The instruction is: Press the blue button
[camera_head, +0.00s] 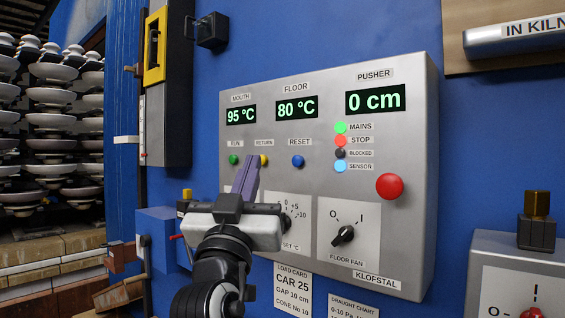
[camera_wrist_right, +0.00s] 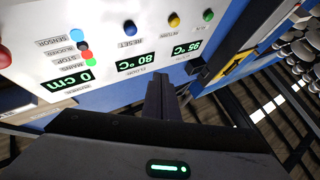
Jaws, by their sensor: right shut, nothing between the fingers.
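The blue button (camera_head: 298,161) sits under the RESET label on a grey control panel (camera_head: 330,75). It also shows in the right wrist view (camera_wrist_right: 129,27), near the top middle. My right gripper (camera_head: 246,172) is shut and empty in front of the panel, left of and slightly below the blue button, apart from it in the picture. In the right wrist view the shut fingers (camera_wrist_right: 158,95) point up toward the panel, below and right of the blue button. My left gripper is not in view.
A green button (camera_head: 234,160) is left of the yellow one. A large red button (camera_head: 390,186) and a FLOOR FAN knob (camera_head: 343,236) are to the right. A grey box (camera_head: 490,265) stands lower right. Stacked white insulators (camera_head: 55,120) are at the left.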

